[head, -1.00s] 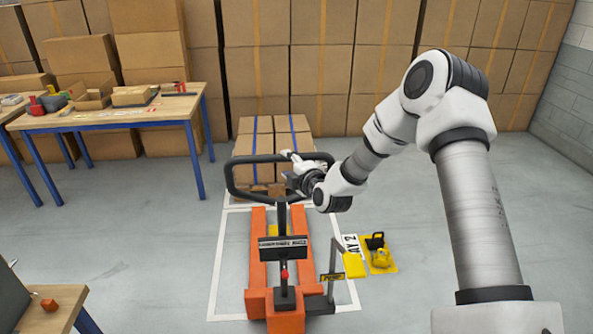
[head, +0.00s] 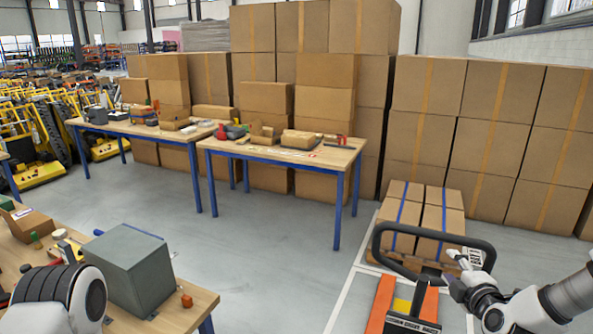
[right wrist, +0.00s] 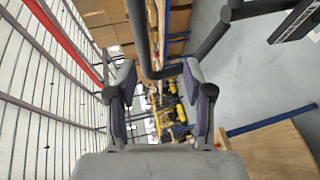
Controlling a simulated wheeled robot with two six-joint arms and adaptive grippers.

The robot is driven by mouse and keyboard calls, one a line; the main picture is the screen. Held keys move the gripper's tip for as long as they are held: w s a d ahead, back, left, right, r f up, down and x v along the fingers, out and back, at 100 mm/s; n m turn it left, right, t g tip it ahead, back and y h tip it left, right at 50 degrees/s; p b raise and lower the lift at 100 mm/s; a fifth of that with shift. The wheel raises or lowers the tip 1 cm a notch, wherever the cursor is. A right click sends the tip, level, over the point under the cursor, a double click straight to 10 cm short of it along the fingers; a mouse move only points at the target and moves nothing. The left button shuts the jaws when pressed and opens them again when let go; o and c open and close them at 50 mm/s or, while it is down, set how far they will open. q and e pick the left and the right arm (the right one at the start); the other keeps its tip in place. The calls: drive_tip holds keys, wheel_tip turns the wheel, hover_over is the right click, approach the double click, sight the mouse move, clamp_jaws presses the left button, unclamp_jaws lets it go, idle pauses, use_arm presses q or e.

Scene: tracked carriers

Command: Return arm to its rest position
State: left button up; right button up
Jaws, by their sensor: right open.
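My right gripper (head: 462,262) shows at the lower right of the head view, beside the right end of the black loop handle (head: 378,248) of an orange pallet jack (head: 381,300). In the right wrist view my right gripper (right wrist: 160,100) is open, its two fingers apart. The dark handle bar (right wrist: 139,35) appears between the fingers there; I cannot tell whether it lies within the jaws or beyond them. My right arm (head: 570,296) reaches in from the right edge. A white and black link of my left arm (head: 60,300) shows at lower left; its gripper is out of view.
A near table (head: 195,308) with a grey box (head: 135,272) stands at lower left. Blue-legged workbenches (head: 330,158) stand further back. Boxes on a pallet (head: 408,215) sit beyond the handle, before stacked cartons (head: 490,140). The floor (head: 270,240) between the tables and the jack is clear.

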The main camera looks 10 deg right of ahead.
drive_tip(key=s+a+f+g+y+b, duration=0.1)
drive_tip(key=s+a+f+g, duration=0.3)
drive_tip(key=f, duration=0.6)
drive_tip(key=s+a+f+n+g+y+b, duration=0.1)
drive_tip(key=s+a+f+g, duration=0.1)
drive_tip(key=s+a+f, duration=0.55)
drive_tip(key=s+a+f+g+y+b, duration=0.1)
drive_tip(key=s+a+f+g, duration=0.2)
drive_tip(key=f, duration=0.9)
drive_tip(key=s+a+f+m+g, duration=0.1)
drive_tip(key=s+f+m+g, duration=0.1)
drive_tip(key=s+m, duration=0.6)
drive_tip(key=s+a+f+m+g, duration=0.2)
drive_tip(key=s+f+m+g, duration=0.1)
drive_tip(key=s+m, duration=0.6)
drive_tip(key=shift+s+a+g+h+b, duration=0.15)
drive_tip(key=shift+s+g+h+b, duration=0.35)
drive_tip(key=shift+s, duration=1)
